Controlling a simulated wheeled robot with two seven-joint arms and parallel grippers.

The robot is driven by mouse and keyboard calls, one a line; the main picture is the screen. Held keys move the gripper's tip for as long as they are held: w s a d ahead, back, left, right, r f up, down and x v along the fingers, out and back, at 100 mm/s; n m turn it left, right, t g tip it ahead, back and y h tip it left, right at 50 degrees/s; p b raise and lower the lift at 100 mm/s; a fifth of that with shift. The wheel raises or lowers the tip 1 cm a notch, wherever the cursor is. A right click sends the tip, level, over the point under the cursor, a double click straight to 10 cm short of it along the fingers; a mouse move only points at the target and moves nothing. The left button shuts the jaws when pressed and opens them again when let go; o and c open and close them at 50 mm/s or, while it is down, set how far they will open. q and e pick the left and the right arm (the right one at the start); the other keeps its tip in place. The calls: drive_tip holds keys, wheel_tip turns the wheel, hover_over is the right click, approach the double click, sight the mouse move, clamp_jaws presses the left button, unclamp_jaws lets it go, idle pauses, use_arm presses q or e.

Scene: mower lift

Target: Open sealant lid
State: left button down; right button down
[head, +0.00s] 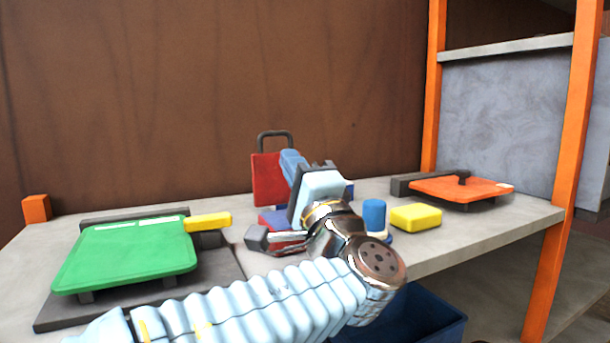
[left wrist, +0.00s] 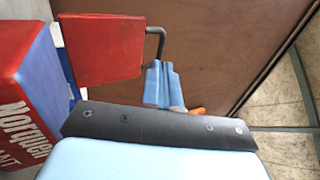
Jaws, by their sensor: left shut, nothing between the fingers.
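The sealant box (head: 270,218) is red and blue and stands on the grey bench; my gripper partly hides it in the head view. Its side with white lettering shows at the left of the left wrist view (left wrist: 22,110). The red lid (head: 267,182) stands up, swung away from the box, with a dark handle (head: 275,136) at its top. The lid (left wrist: 100,48) and handle (left wrist: 155,42) also show in the left wrist view. My left gripper (head: 291,160) is shut and empty beside the lid; contact is unclear. My right gripper is out of view.
A green-lidded press (head: 130,250) with a yellow handle lies at the left. A blue cylinder (head: 374,214), a yellow block (head: 416,216) and an orange-lidded unit (head: 460,189) stand at the right. A blue bin (head: 420,315) is below the bench (head: 490,222). Orange posts (head: 565,170) flank the right end.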

sight(278, 172)
use_arm(q)
drive_tip(key=p+x, duration=0.1)
drive_tip(key=x, duration=0.4)
drive_tip(key=shift+w, duration=0.1)
drive_tip(key=shift+w+a+b, duration=0.25)
drive_tip(key=shift+w+b, duration=0.15)
drive_tip(key=shift+w, duration=0.15)
drive_tip(key=shift+w+a+b, duration=0.2)
drive_tip(key=shift+w+b, duration=0.2)
drive_tip(key=shift+w, duration=0.1)
drive_tip(key=shift+r, duration=0.15)
